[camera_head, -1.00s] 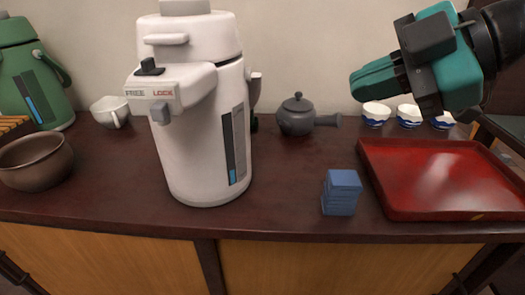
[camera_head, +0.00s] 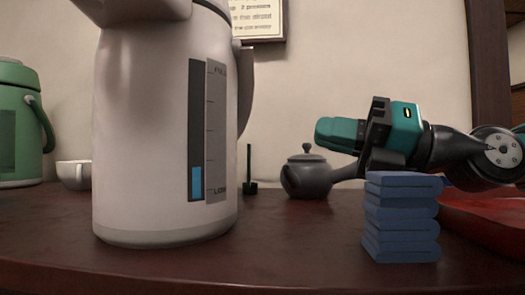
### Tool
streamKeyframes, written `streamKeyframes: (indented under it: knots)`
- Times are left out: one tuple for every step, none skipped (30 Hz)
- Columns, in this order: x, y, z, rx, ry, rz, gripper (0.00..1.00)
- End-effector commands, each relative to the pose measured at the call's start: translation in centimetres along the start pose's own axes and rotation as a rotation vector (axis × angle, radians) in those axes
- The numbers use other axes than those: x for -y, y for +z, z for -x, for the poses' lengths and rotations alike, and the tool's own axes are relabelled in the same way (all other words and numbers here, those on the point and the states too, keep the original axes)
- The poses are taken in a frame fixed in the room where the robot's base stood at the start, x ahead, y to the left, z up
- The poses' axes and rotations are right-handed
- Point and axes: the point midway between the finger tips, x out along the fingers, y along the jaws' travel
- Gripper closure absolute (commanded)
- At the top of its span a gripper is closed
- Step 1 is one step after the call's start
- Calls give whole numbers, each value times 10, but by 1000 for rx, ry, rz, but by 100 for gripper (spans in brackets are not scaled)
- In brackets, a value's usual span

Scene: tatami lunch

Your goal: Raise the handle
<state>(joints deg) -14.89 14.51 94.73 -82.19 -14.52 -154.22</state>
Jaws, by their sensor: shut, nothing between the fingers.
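The white dispenser pot (camera_head: 145,120) stands upright on the dark counter at left of centre, its top cut off by the frame. Its grey-brown handle (camera_head: 245,90) hangs down along its right side, partly hidden behind the body. A green pot (camera_head: 15,130) at the far left also has a handle (camera_head: 42,122), which hangs down on its right side. My teal gripper (camera_head: 325,133) is shut and empty. It points left, to the right of the white pot's handle and apart from it, and shows just above the dark teapot.
A stack of blue folded cloths (camera_head: 402,218) stands on the counter (camera_head: 300,245) in front of my arm. The dark teapot (camera_head: 306,178) is behind, with its side handle towards my arm. A red tray (camera_head: 485,222) lies at right. A white cup (camera_head: 73,174) stands at left.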

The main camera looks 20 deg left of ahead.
Motion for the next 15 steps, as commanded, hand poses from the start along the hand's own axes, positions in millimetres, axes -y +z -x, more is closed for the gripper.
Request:
streamKeyframes:
  knots:
    - [-1,0,-1,-1,3,3,100]
    - [-1,0,-1,-1,3,3,100]
    - [-1,0,-2,-2,3,2,100]
    - [-1,0,-2,-2,3,2,100]
    - [-1,0,-2,-3,3,1,100]
    - [-1,0,-2,-3,3,1,100]
    - [-1,0,-2,-3,3,1,100]
    - [-1,0,-2,-3,2,1,100]
    - [-1,0,-3,-3,2,0,100]
    - [-1,0,-4,-3,2,1,100]
    - [-1,0,-5,-4,2,1,100]
    - [-1,0,-8,-4,3,2,100]
    - [-1,-1,-12,-5,3,2,100]
    - [-1,-1,-16,-5,3,1,100]
    - [-1,-1,-22,-5,4,1,100]
